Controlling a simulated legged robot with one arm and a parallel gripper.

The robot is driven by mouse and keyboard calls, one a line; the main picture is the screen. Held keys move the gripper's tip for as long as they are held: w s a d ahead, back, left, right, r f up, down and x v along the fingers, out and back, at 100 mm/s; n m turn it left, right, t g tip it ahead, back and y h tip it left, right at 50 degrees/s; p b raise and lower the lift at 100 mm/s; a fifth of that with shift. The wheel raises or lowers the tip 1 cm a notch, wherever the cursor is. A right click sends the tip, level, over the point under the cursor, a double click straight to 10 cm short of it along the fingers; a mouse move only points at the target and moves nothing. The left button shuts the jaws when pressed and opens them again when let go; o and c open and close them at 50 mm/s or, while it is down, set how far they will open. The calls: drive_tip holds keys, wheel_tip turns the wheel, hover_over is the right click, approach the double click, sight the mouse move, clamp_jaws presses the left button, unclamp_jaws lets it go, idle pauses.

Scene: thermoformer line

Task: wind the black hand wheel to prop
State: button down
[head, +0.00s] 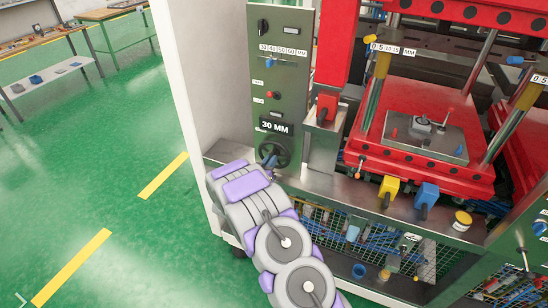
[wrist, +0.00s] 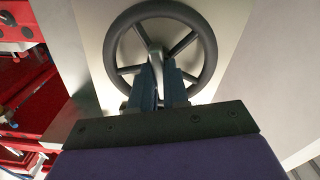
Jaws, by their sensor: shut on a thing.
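The black hand wheel (head: 275,148) is low on the green control panel, under a display that reads 30 MM (head: 274,127). In the wrist view the wheel (wrist: 160,10) faces me, a round rim with several spokes. My gripper (head: 268,161) is at the wheel's lower left in the head view. In the wrist view the two dark blue fingers of my gripper (wrist: 160,80) reach over the lower rim and are shut on a light grey piece of the wheel near its middle. The fingers hide the lower rim and part of the hub.
The green panel (head: 281,60) carries a black knob (head: 263,26) and a red button (head: 275,95). A steel ledge (head: 330,186) runs right of the wheel, with yellow (head: 389,187) and blue (head: 426,195) blocks. Red press plates stand further right. Green floor is open at left.

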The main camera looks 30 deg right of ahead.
idle(0.4)
drive_tip(key=shift+a+m+b, duration=0.1)
drive_tip(key=shift+m+b, duration=1)
drive_tip(key=shift+m, duration=0.2)
drive_tip(key=shift+w+m+b, duration=0.1)
drive_tip(key=shift+m+b, duration=1.2)
drive_tip(key=shift+b, duration=0.1)
drive_tip(key=shift+m+b, duration=0.6)
drive_tip(key=shift+b, duration=0.1)
drive_tip(key=shift+r+m+b, duration=0.1)
drive_tip(key=shift+m+b, duration=0.8)
drive_tip(key=shift+b, duration=0.25)
